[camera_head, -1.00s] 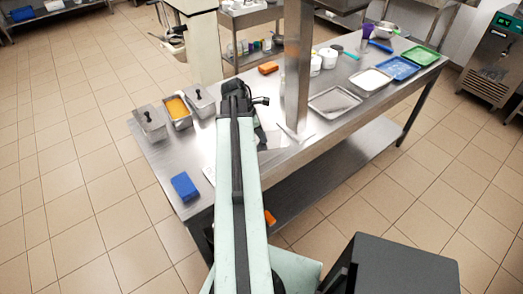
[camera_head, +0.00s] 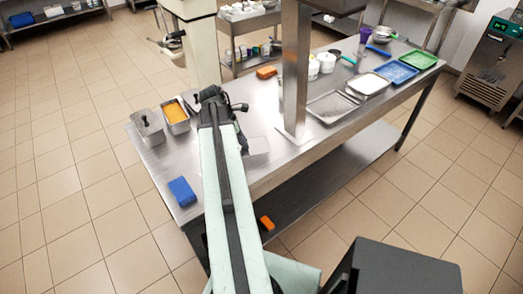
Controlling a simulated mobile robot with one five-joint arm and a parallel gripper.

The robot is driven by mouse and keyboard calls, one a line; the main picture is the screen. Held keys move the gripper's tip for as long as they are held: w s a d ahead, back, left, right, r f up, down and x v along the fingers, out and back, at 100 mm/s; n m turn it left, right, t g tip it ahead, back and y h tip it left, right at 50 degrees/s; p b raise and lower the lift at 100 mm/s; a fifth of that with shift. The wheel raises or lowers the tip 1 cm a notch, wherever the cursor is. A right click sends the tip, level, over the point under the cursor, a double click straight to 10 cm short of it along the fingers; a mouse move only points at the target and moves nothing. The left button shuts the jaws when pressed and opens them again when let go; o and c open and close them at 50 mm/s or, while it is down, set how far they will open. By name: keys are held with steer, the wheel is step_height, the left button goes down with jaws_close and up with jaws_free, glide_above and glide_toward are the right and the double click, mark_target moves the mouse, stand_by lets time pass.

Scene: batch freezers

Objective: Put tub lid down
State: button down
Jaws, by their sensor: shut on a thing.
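My gripper (camera_head: 212,95) is over the left part of the steel table, close to the metal tubs. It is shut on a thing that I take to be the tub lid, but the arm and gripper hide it. An open metal tub (camera_head: 177,127) with orange contents stands just left of my gripper. A metal tub with its lid on (camera_head: 148,128) stands left of that one. A third tub, seen earlier, is now hidden behind my gripper. A pale flat piece (camera_head: 256,146) lies on the table right of my arm; I cannot tell what it is.
The steel table (camera_head: 322,135) has a steel post (camera_head: 294,75) rising from it. A blue block (camera_head: 182,191) lies near the front left edge. Trays (camera_head: 332,106), white tubs and bowls fill the right end. Bare table shows behind the blue block.

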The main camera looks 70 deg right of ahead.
mark_target(260, 148)
steer(key=s, duration=0.1)
steer(key=s+d, duration=0.1)
steer(key=s, duration=0.3)
steer(key=shift+s+d+f, duration=0.1)
steer(key=shift+d+f, duration=0.15)
steer(key=shift+d, duration=0.15)
steer(key=b+x, duration=0.1)
steer(key=b, duration=0.1)
steer(key=b+x, duration=0.1)
steer(key=x, duration=0.1)
steer(key=shift+s+a+f+b, duration=0.15)
steer(key=shift+f+b, duration=0.2)
steer(key=shift+b, duration=0.05)
steer(key=shift+f+b, duration=0.35)
steer(key=shift+r, duration=0.25)
steer(key=shift+f, duration=0.2)
steer(key=c, duration=1.3)
jaws_free()
steer(key=shift+r, duration=0.1)
